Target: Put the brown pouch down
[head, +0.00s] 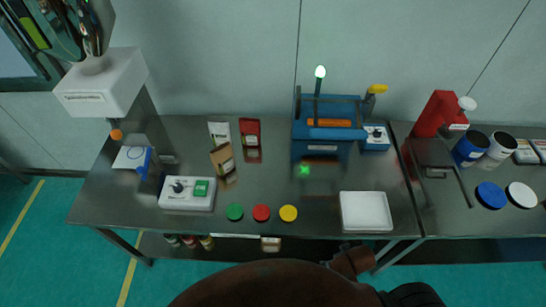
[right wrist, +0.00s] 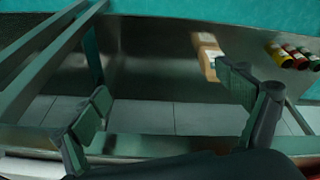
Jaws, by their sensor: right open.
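The brown pouch (head: 222,158) is on the steel table (head: 330,215), in front of a white pouch (head: 219,132) and left of a red pouch (head: 250,133). It looks tilted, and no gripper touches it. My right gripper (right wrist: 165,105) shows in the right wrist view, its two fingers wide apart with nothing between them. A tan box or pouch (right wrist: 207,58) lies on the lower shelf beyond the fingers. My left gripper is not in view.
Several small jars (right wrist: 290,55) stand on the lower shelf. On the table are a control box (head: 187,205), green, red and yellow discs (head: 261,213), a white tray (head: 366,223) and a blue machine (head: 322,143). The table's front edge is close to my body.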

